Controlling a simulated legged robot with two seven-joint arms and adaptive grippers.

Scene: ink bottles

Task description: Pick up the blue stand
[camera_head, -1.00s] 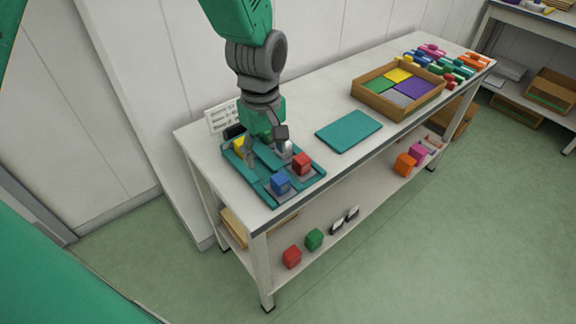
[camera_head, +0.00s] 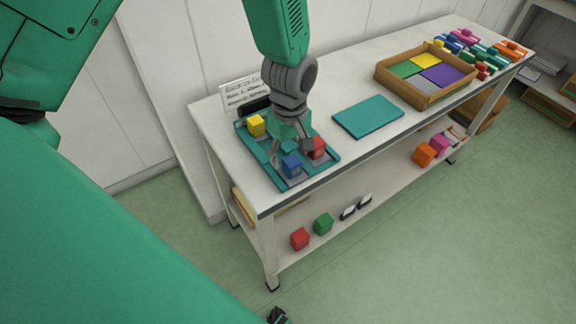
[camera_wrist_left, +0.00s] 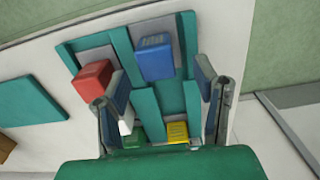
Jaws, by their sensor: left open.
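The blue stand (camera_head: 291,166) is a small blue block at the near edge of a teal tray (camera_head: 329,163) on the table. In the left wrist view the blue stand (camera_wrist_left: 155,62) sits upright on a grey pad. My left gripper (camera_head: 290,150) is open, pointing down just behind the stand. In the left wrist view its fingers (camera_wrist_left: 163,88) are spread wide, with the stand beyond and between them, untouched. A red block (camera_wrist_left: 93,79) is close to one finger. Green (camera_wrist_left: 132,134) and yellow (camera_wrist_left: 178,131) blocks sit nearer the wrist. My right gripper is not seen.
A flat teal board (camera_head: 368,117) lies to the right of the tray. Beyond it stands a wooden box (camera_head: 416,95) with coloured compartments. A white sign (camera_head: 242,93) stands behind the tray. The lower shelf (camera_head: 390,180) carries several blocks.

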